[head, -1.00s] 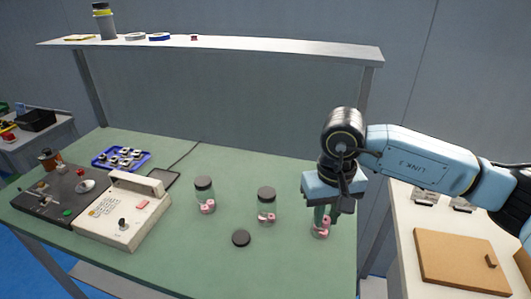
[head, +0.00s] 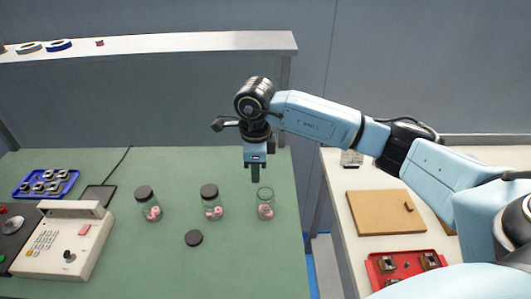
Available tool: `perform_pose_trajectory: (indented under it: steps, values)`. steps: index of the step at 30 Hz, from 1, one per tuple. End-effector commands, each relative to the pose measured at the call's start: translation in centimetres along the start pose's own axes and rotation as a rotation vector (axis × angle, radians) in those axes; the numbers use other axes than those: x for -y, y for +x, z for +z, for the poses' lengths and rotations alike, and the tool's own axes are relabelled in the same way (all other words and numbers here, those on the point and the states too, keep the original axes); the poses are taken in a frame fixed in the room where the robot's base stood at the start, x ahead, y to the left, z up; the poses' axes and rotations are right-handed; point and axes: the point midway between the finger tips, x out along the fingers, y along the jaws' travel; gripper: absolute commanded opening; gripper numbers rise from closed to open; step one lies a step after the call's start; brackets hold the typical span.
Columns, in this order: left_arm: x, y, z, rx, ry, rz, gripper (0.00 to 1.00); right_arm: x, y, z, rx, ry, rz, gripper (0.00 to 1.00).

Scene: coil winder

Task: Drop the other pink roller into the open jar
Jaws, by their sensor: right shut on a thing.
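The open jar (head: 265,208) is clear glass without a lid and stands upright on the green table, with pink pieces in its bottom. My right gripper (head: 255,178) points down just behind and above its rim, slightly to the left and apart from it. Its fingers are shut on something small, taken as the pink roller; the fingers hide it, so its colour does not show. Two similar jars with dark lids, a middle one (head: 212,205) and a left one (head: 148,207), also hold pink pieces. My left gripper is out of view.
A loose black lid (head: 194,237) lies in front of the middle jar. A cream control machine (head: 62,246) and a blue tray (head: 72,178) of parts are at left. On the right-hand table are a brown board (head: 383,213) and a red tray (head: 376,282). The table's front right is clear.

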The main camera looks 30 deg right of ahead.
Motion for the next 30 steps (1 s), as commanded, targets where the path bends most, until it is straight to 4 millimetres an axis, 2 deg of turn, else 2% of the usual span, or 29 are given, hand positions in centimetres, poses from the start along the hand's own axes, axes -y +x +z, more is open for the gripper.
perform_pose_trajectory:
  steps: [1,6,12,20,30]
  values:
    - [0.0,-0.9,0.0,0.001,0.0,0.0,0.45,0.3,-0.3,-0.4,-0.004,0.132,0.004,0.0]
    - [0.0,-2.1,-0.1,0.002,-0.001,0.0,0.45,1.4,-0.4,-1.4,-0.013,0.537,0.004,0.0]
    - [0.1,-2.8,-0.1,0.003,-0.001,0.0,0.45,2.1,-0.3,-2.3,-0.022,0.82,0.001,0.0]
    - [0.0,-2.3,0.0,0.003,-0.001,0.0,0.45,2.3,0.5,-2.5,-0.024,0.894,-0.001,0.0]
    - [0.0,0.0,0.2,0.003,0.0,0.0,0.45,2.2,3.7,-2.5,-0.024,0.89,0.0,0.0]
